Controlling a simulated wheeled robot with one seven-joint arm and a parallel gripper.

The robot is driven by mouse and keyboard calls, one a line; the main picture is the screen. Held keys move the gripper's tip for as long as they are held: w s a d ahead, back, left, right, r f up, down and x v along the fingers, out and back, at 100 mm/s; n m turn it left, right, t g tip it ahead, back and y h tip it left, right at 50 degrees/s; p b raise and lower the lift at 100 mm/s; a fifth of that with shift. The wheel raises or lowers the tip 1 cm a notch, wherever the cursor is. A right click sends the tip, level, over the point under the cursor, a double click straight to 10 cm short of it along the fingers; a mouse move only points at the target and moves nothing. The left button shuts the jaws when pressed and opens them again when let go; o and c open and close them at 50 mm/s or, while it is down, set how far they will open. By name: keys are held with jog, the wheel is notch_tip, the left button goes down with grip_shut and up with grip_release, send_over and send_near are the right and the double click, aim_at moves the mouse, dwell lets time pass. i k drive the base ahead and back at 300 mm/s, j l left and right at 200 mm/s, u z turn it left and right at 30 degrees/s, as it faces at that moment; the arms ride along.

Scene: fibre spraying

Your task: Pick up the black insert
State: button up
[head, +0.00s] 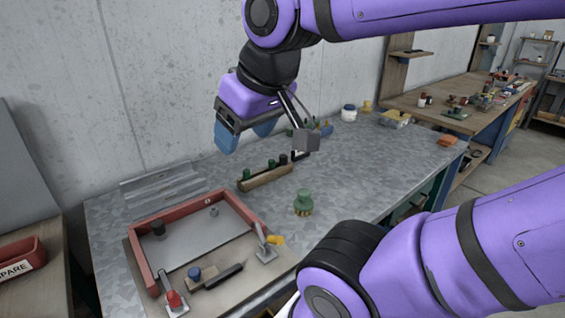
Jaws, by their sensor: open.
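My gripper (246,137) hangs above the back of the metal table, with its two blue fingers apart and nothing seen between them. A wooden block (266,178) lies below and right of it, holding small dark pegs. One black insert (282,159) stands at its right end, and a green one (246,174) at its left end. Another black cylinder (158,230) stands inside the red-walled frame (146,262) at the front left. I cannot tell which is the task's black insert. My gripper touches none of them.
Toggle clamps (265,246) and a dark bar (223,276) lie by the frame's front edge. A white jar (348,112) and more small items are at the back. The table (370,170) is clear at right centre.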

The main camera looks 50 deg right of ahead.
aim_at(284, 158)
jog(key=l+z, duration=0.2)
jog(key=l, duration=0.75)
jog(key=i+l+z, duration=0.2)
jog(key=l, duration=0.75)
jog(key=k, duration=0.1)
